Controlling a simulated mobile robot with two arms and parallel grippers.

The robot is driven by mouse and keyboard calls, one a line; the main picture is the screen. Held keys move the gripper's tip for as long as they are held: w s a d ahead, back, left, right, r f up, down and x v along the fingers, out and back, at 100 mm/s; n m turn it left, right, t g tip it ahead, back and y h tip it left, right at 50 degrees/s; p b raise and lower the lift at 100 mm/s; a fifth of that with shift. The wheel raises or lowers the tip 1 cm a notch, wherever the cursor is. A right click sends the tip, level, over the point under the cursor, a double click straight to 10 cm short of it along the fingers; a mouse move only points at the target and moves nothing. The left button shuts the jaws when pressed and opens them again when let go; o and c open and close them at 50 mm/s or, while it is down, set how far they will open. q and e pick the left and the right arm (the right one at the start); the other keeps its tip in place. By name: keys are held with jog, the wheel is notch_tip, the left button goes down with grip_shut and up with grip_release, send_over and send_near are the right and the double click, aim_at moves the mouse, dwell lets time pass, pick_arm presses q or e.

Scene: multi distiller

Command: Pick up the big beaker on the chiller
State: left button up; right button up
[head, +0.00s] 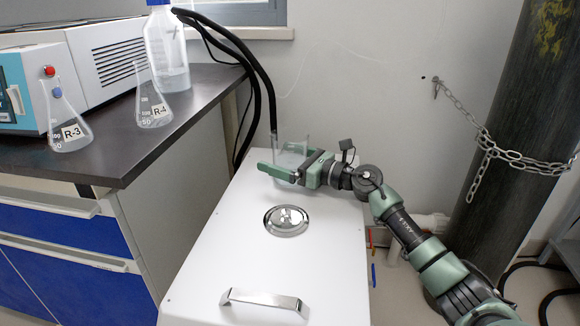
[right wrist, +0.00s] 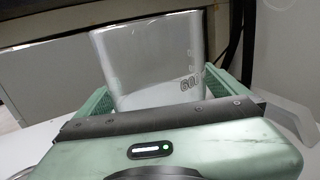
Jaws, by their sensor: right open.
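The big beaker (head: 291,149) is clear glass and stands upright at the far end of the white chiller (head: 237,246). My right gripper (head: 284,170) is at the beaker, level with its lower part, and hides some of it in the head view. In the right wrist view the beaker (right wrist: 150,62) stands between the two green fingers of the right gripper (right wrist: 160,95), one on each side. The fingers are open, and I cannot tell whether either touches the glass. My left gripper is not in view.
A round metal lid (head: 286,220) and a metal handle (head: 262,301) are on the chiller. Black hoses (head: 262,75) run behind it. Flasks R-3 (head: 68,120) and R-4 (head: 152,103) and a bottle (head: 167,50) stand on the dark bench (head: 120,150). A chained cylinder (head: 510,130) stands at right.

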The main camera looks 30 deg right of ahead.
jog(key=shift+w+a, duration=0.1)
jog(key=shift+w, duration=0.1)
jog(key=shift+r, duration=0.15)
jog(key=c, duration=2)
jog(key=shift+r, duration=0.15)
